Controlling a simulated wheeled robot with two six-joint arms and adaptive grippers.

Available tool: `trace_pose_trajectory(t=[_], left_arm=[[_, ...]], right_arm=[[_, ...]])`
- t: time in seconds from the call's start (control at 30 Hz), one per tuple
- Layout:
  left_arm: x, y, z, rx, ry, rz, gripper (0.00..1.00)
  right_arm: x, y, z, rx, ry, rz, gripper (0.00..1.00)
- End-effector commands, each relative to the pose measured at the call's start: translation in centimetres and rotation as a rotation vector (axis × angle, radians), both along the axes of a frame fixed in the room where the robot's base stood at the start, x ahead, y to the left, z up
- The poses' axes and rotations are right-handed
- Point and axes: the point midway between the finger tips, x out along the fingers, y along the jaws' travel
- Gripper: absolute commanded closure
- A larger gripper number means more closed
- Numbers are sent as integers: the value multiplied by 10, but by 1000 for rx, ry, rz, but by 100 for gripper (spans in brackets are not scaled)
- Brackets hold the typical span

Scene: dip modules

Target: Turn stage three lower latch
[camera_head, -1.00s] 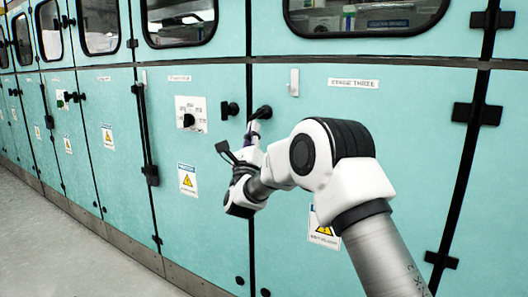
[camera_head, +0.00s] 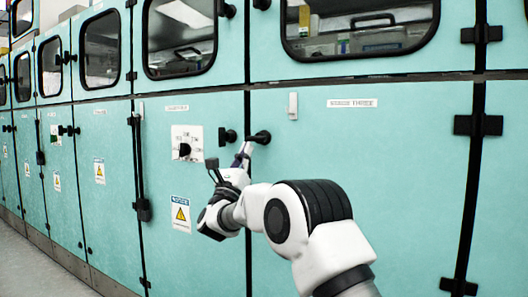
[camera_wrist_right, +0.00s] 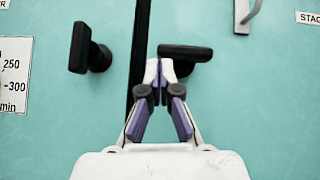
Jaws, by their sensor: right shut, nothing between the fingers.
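The stage three lower latch (camera_head: 262,137) is a black handle near the left edge of the door labelled STAGE THREE. In the wrist view the latch (camera_wrist_right: 187,52) lies about horizontal, its left end at the door seam. My right gripper (camera_head: 242,156) is just below and left of it. In the wrist view my right gripper (camera_wrist_right: 158,80) is shut and empty, its fingertips by the lower left of the handle. I cannot tell whether they touch it. My left gripper is not in view.
The neighbouring door's black latch (camera_head: 229,136) stands close left of the seam and is near vertical in the wrist view (camera_wrist_right: 80,47). A dial panel (camera_head: 187,143) is further left. A pale metal handle (camera_head: 293,106) is on the stage three door. Windowed doors are above.

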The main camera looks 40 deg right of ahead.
Motion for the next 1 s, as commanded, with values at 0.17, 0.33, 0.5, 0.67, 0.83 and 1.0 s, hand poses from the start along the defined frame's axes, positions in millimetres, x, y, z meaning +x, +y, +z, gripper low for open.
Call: trace_pose_trajectory(t=[0.17, 0.33, 0.5, 0.67, 0.83, 1.0], left_arm=[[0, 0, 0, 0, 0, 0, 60], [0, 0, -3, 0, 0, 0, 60], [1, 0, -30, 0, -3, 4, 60], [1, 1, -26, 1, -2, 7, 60], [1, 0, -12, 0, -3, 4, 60], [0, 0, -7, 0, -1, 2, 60]], right_arm=[[0, 0, 0, 0, 0, 0, 100], [0, 0, -4, 0, 1, -1, 100], [4, -4, -33, 0, 1, -4, 100], [2, 10, -53, -2, 7, -4, 100], [-11, 40, -86, -2, 4, -4, 100], [-19, 56, -106, -2, 2, -6, 100]])
